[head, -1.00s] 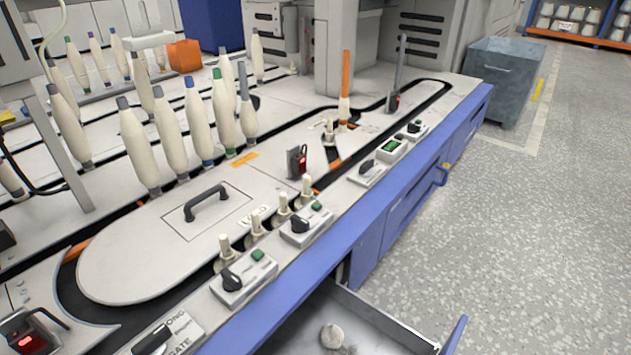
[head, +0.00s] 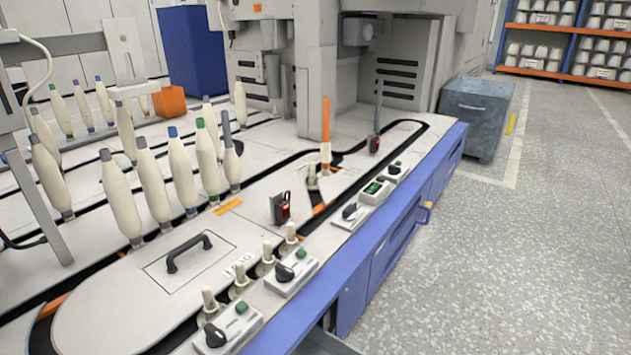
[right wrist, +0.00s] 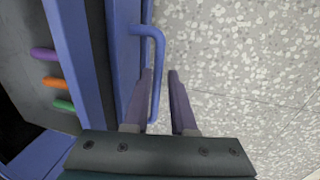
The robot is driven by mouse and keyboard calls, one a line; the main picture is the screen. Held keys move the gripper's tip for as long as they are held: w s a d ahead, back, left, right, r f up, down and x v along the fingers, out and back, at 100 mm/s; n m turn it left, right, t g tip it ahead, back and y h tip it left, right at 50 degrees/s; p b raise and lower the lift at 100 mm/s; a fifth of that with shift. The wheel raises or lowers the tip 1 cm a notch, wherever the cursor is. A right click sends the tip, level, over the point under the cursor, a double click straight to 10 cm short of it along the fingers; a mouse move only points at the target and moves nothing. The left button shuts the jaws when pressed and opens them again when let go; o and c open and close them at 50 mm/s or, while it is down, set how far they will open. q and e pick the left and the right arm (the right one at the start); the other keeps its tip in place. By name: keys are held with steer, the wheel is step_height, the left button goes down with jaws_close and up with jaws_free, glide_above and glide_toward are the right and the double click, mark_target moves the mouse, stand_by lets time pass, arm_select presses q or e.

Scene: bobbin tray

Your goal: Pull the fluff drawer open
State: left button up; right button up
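In the right wrist view, a blue bar handle (right wrist: 157,80) stands out from a blue front panel (right wrist: 121,50). My right gripper (right wrist: 160,72) is open, with one finger on each side of the bar in the picture. A gap shows between the bar and the right-hand finger; contact and depth are unclear. No label shows which is the fluff drawer. My left gripper is out of view.
Purple, orange (right wrist: 56,82) and green pegs lie left of the blue panel in the wrist view. The bench top (head: 110,310) carries tall bobbins and switch boxes. A grey bin (head: 477,115) stands beyond the bench. The speckled floor (head: 500,260) at right is clear.

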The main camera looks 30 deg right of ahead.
steer(key=shift+o, duration=1.4)
steer(key=shift+r, duration=0.15)
step_height(320, 180, up, 10)
steer(key=s+p, duration=0.1)
steer(key=p, duration=0.7)
steer(key=shift+s+d+f+p, duration=0.2)
steer(key=shift+s+d+p, duration=0.15)
steer(key=shift+s, duration=0.05)
steer(key=w+a+r+m+p, duration=0.2)
steer(key=w+r+m+p, duration=0.25)
steer(key=r+p, duration=1)
steer(key=w+a+r+m+t+p, duration=0.1)
steer(key=w+a+r+m+p, duration=0.3)
steer(key=r+p, duration=1.05)
steer(key=w+a+r+m+p, duration=0.1)
steer(key=w+r+m+p, duration=0.4)
steer(key=r, duration=1.8)
step_height(320, 180, up, 59)
steer(key=s+d+m+p, duration=0.1)
steer(key=m+p, duration=0.5)
steer(key=p, duration=4.4)
steer(key=shift+d+f+t+h+p, duration=0.2)
steer(key=shift+d+t+h+p, duration=0.1)
steer(key=shift+d, duration=0.45)
